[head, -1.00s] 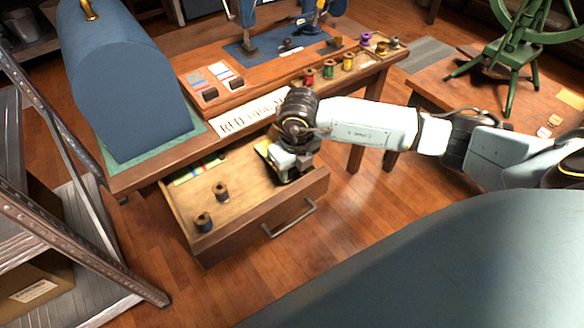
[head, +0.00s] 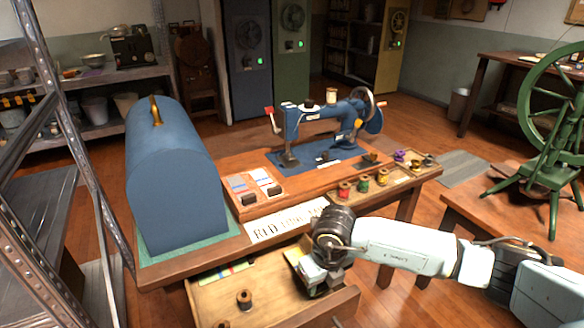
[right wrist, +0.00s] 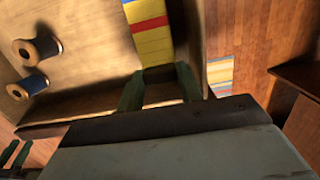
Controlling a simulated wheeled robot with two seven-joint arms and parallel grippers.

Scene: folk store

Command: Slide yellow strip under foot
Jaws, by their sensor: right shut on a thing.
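My right gripper (head: 318,288) is low over the open drawer, its fingers largely hidden by its wrist in the head view. In the right wrist view its two green fingers (right wrist: 158,88) are shut on the end of a yellow strip (right wrist: 157,50), with red and blue bands farther along. A yellow edge (head: 294,254) also shows beside the wrist in the head view. The blue sewing machine (head: 318,122) stands on the table; its foot (head: 322,158) is above a blue base, the gap too small to judge. Dark prongs (right wrist: 15,156) at lower left may be my left gripper.
A white lettered sign (head: 285,222) runs along the table's front edge. A blue domed cover (head: 175,180) fills the table's left. A green spinning wheel (head: 545,110) stands right.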

